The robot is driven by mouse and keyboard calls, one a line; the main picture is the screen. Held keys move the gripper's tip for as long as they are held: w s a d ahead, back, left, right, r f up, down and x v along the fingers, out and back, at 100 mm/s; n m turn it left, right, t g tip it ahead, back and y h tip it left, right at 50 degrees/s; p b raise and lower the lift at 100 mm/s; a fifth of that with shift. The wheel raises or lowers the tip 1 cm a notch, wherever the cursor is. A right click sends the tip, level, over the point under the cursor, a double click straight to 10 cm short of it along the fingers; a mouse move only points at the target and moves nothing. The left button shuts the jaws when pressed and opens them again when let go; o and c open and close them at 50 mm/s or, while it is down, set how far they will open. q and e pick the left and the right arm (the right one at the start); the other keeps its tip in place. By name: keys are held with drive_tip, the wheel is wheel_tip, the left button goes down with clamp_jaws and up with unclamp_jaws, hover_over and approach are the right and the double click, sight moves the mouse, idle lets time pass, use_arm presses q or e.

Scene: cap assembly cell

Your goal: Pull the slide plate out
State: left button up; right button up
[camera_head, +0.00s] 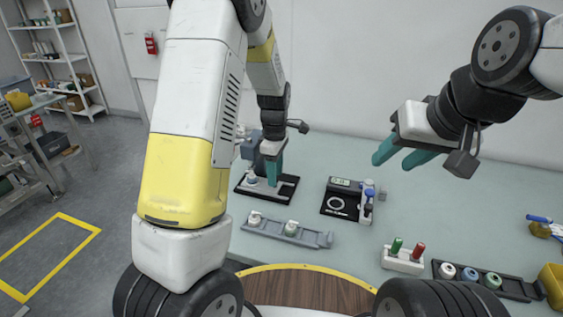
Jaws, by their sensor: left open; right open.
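My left gripper (272,182) points down over a black-based fixture (283,194) at the back left of the table. Its teal fingers are open, and they hide part of the fixture. A pale plate-like part with a small white piece (252,180) shows on the fixture beside the fingers; I cannot tell for sure whether it is the slide plate, or whether the fingers touch it. My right gripper (392,163) is open and empty, in the air above the back right of the table, apart from everything.
A black device with a display (338,200) stands right of the fixture. A white holder (402,262) has a green and a red piece. A dark tray (515,287) and a yellow bin (553,285) are at right.

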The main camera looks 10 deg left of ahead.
use_arm(q)
drive_tip(key=shift+f, duration=0.1)
clamp_jaws()
idle(1.4)
